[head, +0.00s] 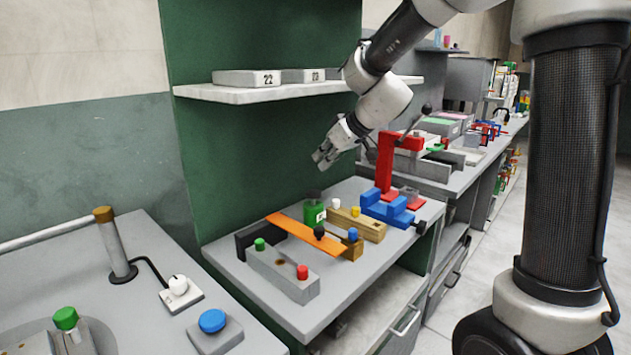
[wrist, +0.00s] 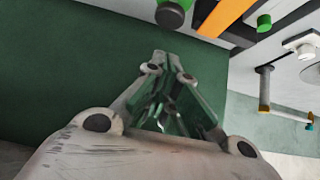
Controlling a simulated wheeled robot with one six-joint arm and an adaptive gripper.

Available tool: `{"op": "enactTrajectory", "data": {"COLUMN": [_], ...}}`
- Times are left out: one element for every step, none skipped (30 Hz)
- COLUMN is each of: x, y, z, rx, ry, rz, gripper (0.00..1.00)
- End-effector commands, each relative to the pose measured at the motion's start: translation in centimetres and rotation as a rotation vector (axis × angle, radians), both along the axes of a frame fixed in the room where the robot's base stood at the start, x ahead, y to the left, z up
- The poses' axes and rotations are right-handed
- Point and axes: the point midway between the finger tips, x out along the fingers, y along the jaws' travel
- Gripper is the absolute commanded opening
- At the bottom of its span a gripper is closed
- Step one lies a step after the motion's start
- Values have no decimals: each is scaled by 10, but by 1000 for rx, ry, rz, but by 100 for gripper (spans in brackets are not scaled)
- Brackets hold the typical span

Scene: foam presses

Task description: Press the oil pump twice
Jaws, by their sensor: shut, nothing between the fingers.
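A dark, round-topped thing with some green (wrist: 170,14) at the top edge of the wrist view may be the same container. My gripper (head: 323,160) hangs in the air above the container, clear of it and in front of the green wall. Its fingers (wrist: 162,58) are shut with nothing between them.
An orange strip (head: 290,232) with a black knob crosses the bench near a grey block (head: 268,270) with green and red buttons. A wooden block (head: 358,226), a blue fixture (head: 386,211) and a red press (head: 386,165) stand to the right. A white shelf (head: 260,93) hangs behind.

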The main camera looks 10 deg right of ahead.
Motion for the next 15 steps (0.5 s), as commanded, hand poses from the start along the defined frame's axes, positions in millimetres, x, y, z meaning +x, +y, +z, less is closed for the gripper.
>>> {"op": "enactTrajectory", "data": {"x": [6,10,15,18,22,26,25,25,24,24,24,24,24,24,24], "y": [5,8,11,14,16,19,18,17,17,17,17,17,17,17,17], "z": [-9,-14,-20,-24,-28,-33,-39,-44,-50,-53,-57,-61,-63,-65,-67], "rx": [0,0,-1,-1,0,-1,0,0,1,-1,1,1,0,0,-1], "ry": [4,4,3,3,4,3,4,4,3,3,4,3,2,1,1], "rz": [2,2,0,1,1,1,-2,-2,-2,-1,-1,-1,-1,-1,-1], "gripper": [0,0,0,0,0,0,0,0,0,0,0,0,0,0,0]}}
